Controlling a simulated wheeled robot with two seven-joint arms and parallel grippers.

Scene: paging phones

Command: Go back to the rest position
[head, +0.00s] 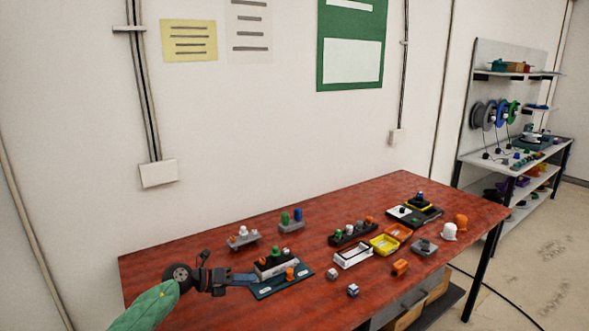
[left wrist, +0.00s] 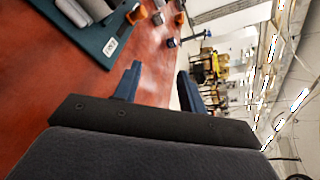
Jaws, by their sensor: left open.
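My left gripper (head: 244,279) reaches in from the lower left of the head view, over the left part of the red table (head: 340,290). Its two blue fingers also show in the left wrist view (left wrist: 160,82), apart with nothing between them. In the head view the fingers are close to the left edge of a dark teal mat (head: 266,293). I cannot tell whether they touch it. A grey and white device (head: 275,267) with coloured knobs stands on the mat. An orange piece (head: 290,274) is at its right. My right gripper is out of view.
Two small grey stands (head: 243,242) (head: 291,227) hold coloured pieces behind the mat. A shelf (head: 510,160) stands at far right. The table's front left is clear.

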